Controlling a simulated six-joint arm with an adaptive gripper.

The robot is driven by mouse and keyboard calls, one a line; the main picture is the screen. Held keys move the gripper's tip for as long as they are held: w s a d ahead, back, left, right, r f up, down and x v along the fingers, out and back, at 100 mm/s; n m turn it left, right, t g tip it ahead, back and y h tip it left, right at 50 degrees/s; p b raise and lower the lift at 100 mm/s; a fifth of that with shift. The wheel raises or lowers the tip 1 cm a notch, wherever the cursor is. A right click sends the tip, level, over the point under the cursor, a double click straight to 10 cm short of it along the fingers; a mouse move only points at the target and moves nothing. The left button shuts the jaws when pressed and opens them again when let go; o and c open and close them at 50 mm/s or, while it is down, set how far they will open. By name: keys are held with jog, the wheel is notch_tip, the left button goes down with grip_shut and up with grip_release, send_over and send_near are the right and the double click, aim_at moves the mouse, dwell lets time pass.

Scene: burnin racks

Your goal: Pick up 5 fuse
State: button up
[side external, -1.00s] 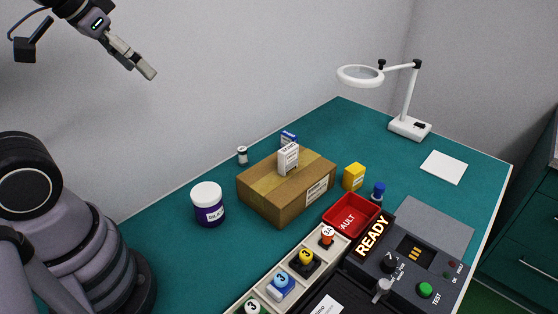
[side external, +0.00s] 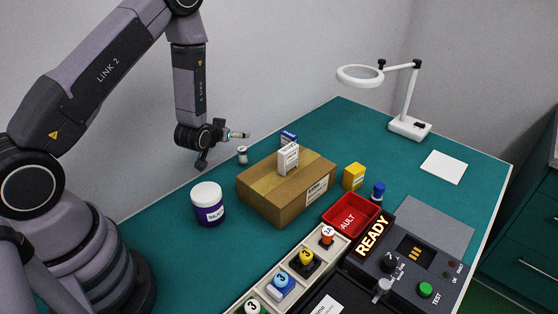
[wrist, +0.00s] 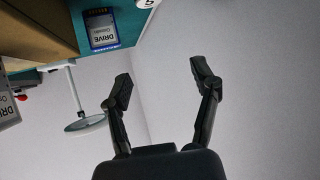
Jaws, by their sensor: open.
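The 5 fuse is most likely the small white-topped cylinder (side external: 242,155) standing on the green table behind the cardboard box in the side view. In the wrist view, a white round cap marked 5 (wrist: 146,3) is cut off by the top edge. My gripper (side external: 240,135) hovers just above and left of that cylinder, pointing right, apart from it. In the wrist view my gripper (wrist: 163,85) has its fingers spread wide with nothing between them.
A purple jar (side external: 208,206) stands left. A tray of numbered fuses (side external: 264,291), red bin (side external: 341,230) and tester (side external: 405,272) are in front.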

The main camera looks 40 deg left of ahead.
aim_at(240, 153)
notch_tip(240, 153, down, 5)
jog(key=shift+s+a+r, duration=0.1)
notch_tip(240, 153, down, 3)
jog(key=shift+r, duration=0.1)
jog(key=shift+x, duration=1.5)
jog(key=shift+r, duration=0.1)
jog(key=shift+c, duration=0.2)
grip_shut()
